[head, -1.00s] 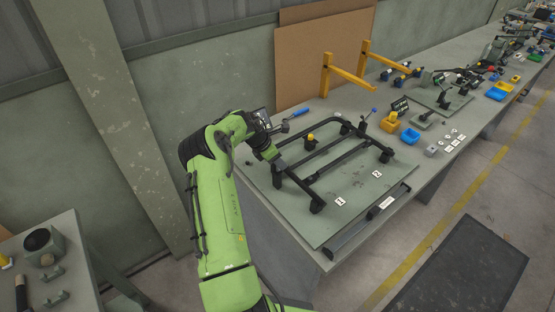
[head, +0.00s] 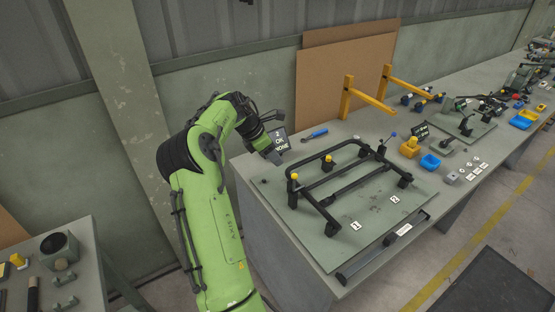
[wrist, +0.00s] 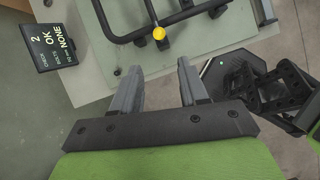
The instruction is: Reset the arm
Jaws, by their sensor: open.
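My green arm reaches up from the bottom of the head view and bends over toward the bench. My gripper (wrist: 160,85) shows in the wrist view with its two grey fingers apart and nothing between them. In the head view the gripper end (head: 268,150) is at the bench's left end, partly hidden by the arm and a black display.
The display (head: 280,141) reads "2 OK NONE" and stands close beside my gripper. A side table (head: 85,270) stands at lower left.

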